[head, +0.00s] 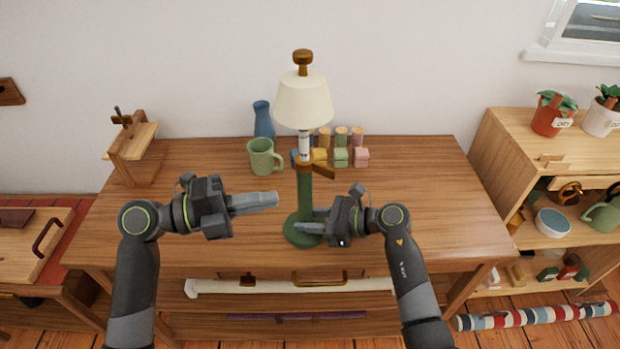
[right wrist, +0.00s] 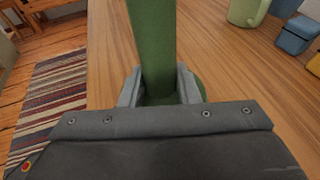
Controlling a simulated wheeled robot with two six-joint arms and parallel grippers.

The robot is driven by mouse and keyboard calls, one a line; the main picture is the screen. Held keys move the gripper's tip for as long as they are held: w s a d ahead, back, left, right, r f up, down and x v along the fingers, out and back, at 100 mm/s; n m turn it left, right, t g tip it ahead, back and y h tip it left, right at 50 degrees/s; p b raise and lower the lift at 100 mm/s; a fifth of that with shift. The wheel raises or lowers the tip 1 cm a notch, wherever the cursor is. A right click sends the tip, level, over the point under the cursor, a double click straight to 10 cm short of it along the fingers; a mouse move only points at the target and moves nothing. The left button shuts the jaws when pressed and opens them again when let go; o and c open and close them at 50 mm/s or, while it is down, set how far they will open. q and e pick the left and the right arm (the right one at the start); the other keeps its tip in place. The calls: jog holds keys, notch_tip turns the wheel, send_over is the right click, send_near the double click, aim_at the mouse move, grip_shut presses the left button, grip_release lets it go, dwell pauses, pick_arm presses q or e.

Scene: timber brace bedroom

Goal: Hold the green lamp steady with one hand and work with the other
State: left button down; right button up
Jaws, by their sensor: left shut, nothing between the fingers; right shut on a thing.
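The green lamp (head: 305,195) stands upright near the front middle of the wooden dresser top. It has a round green base, a green post, a white shade (head: 303,100) and a brown knob on top. A brown piece sticks out to the right of the post. My right gripper (head: 303,227) is shut on the lower post; in the right wrist view its fingers sit either side of the green post (right wrist: 153,45). My left gripper (head: 276,198) is shut and empty, to the left of the post and apart from it.
A green mug (head: 263,157) and a blue vase (head: 263,120) stand behind the lamp to the left. Several small colored blocks and pegs (head: 341,157) stand behind it to the right. A wooden stand (head: 133,145) is at the back left. The dresser's right side is clear.

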aim_at(332, 175)
pick_arm(q)
jog(key=w+d, duration=0.4)
jog(key=d, duration=0.4)
jog(key=shift+w+d, duration=0.15)
jog(key=shift+w, duration=0.15)
jog(key=shift+w+d, duration=0.25)
jog(key=shift+d, duration=0.4)
dwell(0.9)
jog(key=shift+w+d, duration=0.25)
jog(key=shift+d, duration=0.25)
dwell(0.4)
dwell(1.2)
